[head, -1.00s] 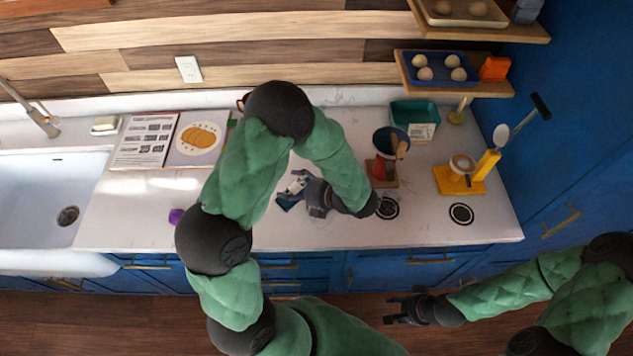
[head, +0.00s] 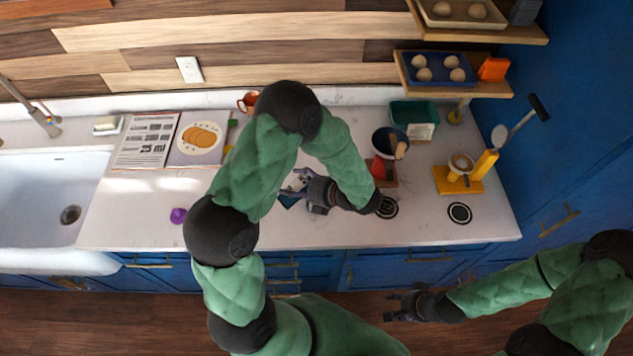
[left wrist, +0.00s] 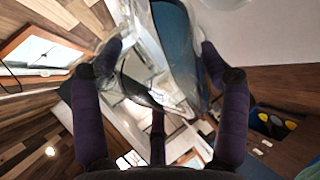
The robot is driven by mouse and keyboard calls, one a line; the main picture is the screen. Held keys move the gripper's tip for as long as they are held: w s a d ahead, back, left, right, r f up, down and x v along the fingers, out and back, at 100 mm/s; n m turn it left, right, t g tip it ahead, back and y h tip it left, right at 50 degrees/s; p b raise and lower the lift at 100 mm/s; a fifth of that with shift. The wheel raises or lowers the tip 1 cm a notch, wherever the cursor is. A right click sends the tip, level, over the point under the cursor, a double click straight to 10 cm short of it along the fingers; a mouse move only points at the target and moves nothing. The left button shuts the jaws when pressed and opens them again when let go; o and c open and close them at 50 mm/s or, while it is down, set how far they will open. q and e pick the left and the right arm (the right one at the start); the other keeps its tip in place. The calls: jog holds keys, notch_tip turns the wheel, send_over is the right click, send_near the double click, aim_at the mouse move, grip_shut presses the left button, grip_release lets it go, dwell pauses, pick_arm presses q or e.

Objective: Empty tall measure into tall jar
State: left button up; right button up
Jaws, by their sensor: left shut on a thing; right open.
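My left gripper (head: 290,190) is low over the middle of the counter, shut on a clear vessel (left wrist: 136,62), which looks like the tall measure. The vessel appears tilted between the two fingers in the left wrist view. A dark blue patch (left wrist: 176,45) shows in or behind its clear wall; I cannot tell which. The vessel is hard to make out in the head view. I cannot pick out the tall jar with certainty; my left arm covers part of the counter. My right gripper (head: 391,306) is open and empty, in front of the counter over the floor.
A dark pot on a red stand (head: 383,168), a teal bin (head: 415,110) and a yellow stand (head: 445,181) are on the right. An orange-red mug (head: 248,102) is behind my left arm. A cookbook (head: 145,142) and purple item (head: 178,215) are left.

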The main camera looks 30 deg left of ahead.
pick_arm(q)
jog(key=shift+w+d+r+m+g+y+p, duration=0.1)
jog(key=shift+w+r+m+g+y+p, duration=0.25)
jog(key=shift+p, duration=0.55)
jog(key=shift+w+d+r+m+g+y+p, duration=0.15)
jog(key=shift+r+m+g+p, duration=0.35)
jog(key=shift+p, duration=0.4)
dwell(1.4)
